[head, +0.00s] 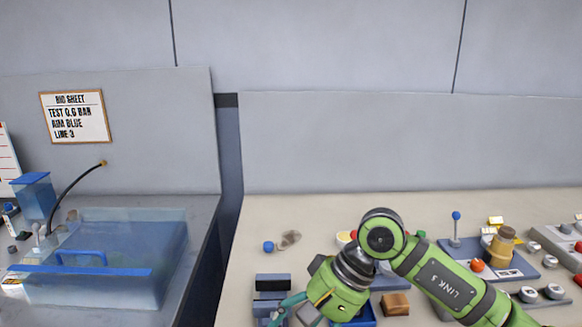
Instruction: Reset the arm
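My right arm (445,282), green with black joints and marked "LINK 5", comes in from the lower right over the beige bench. Its wrist bends down to the lower left. My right gripper (290,312) is at the bottom edge of the head view, in front of dark blocks on the bench. A teal finger part shows, but the fingertips are partly cut off, so its opening and any held thing cannot be made out. My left arm and gripper are not in view.
A clear blue-rimmed tank (110,262) stands on the grey left bench. A gap (228,170) separates the benches. On the beige bench are a blue knob (268,247), a wooden block (395,304), and a blue panel (520,268) with a lever and brass part.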

